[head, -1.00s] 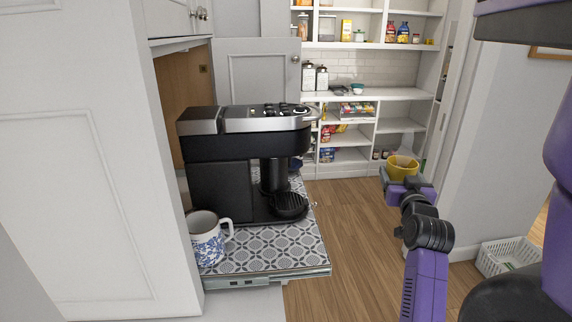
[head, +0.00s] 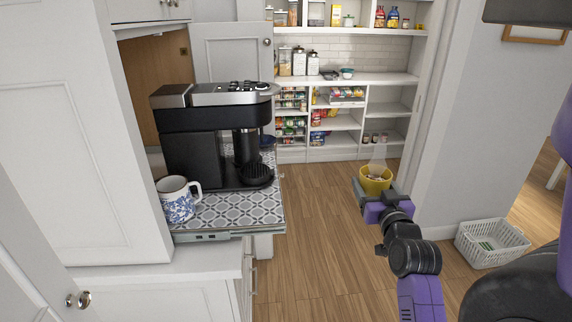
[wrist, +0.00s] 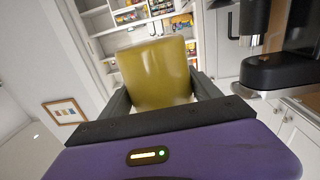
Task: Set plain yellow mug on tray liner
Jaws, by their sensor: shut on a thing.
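The plain yellow mug (head: 376,184) is held in my gripper (head: 372,195), out over the wooden floor and right of the pull-out tray. In the wrist view the yellow mug (wrist: 155,75) stands between the two grey fingers, and its handle is not visible. The patterned grey-and-white tray liner (head: 222,212) covers the pulled-out tray. A black coffee machine (head: 205,140) stands on the liner. A blue-and-white patterned mug (head: 177,203) sits at its front left corner. The mug and my gripper are apart from the tray.
The liner's front right part is bare. A small dark blue item (head: 267,142) shows behind the machine. White cabinets (head: 70,180) flank the tray on the left. A white basket (head: 492,243) is on the floor at right. Stocked pantry shelves (head: 340,120) stand at the back.

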